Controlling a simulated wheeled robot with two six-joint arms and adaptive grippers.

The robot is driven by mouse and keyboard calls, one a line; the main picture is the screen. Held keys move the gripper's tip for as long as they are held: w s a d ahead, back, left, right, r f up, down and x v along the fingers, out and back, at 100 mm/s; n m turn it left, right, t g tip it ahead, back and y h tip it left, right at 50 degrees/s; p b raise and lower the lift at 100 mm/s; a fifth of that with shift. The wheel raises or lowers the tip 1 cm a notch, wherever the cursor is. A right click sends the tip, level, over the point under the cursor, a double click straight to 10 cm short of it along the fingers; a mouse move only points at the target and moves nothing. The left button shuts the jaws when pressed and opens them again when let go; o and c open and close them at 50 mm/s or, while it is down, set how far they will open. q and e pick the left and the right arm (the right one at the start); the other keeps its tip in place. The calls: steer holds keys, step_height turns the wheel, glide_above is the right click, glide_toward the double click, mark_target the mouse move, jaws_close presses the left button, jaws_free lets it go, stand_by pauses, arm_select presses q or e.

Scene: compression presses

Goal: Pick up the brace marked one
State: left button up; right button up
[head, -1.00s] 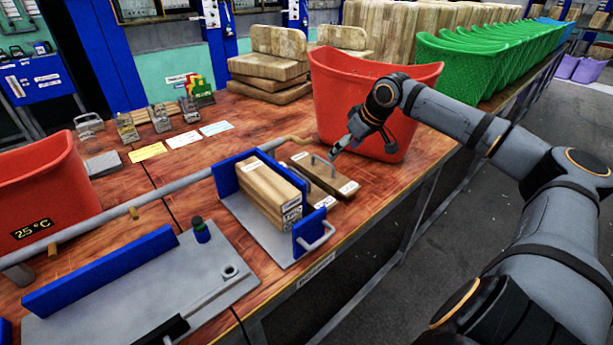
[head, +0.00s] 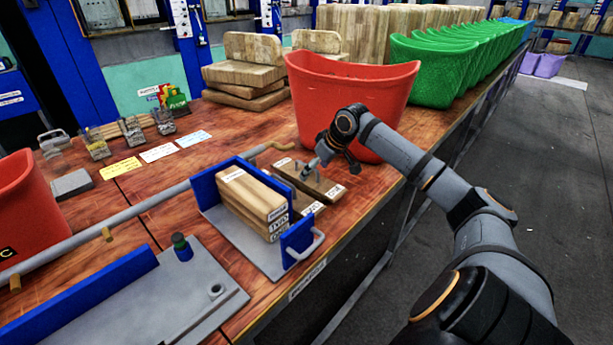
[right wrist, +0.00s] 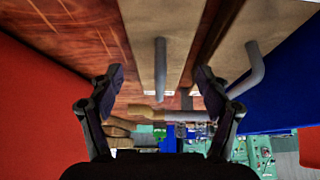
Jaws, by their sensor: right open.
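Two flat wooden braces with small white labels and grey handles lie side by side on the bench, right of the blue-walled press. In the head view the farther brace (head: 324,186) is partly hidden by my right gripper (head: 314,166); the nearer one is mostly behind the press. I cannot read which is marked one. In the right wrist view my right gripper (right wrist: 160,85) is open and empty. One brace (right wrist: 185,25) with an upright grey handle (right wrist: 160,68) shows between its fingertips, and the second brace (right wrist: 268,25) with a bent handle is to the right. My left gripper is not in view.
The press (head: 297,238) holds a stack of labelled wooden blocks (head: 250,205). A red bin (head: 352,95) stands close behind my right gripper, with green bins (head: 440,75) beyond. A long grey rod (head: 120,215) crosses the bench. Coloured cards lie at the back left.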

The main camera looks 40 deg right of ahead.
steer(key=shift+x, duration=3.2)
steer(key=shift+r, duration=0.1)
steer(key=shift+w, duration=0.1)
steer(key=c, duration=1.6)
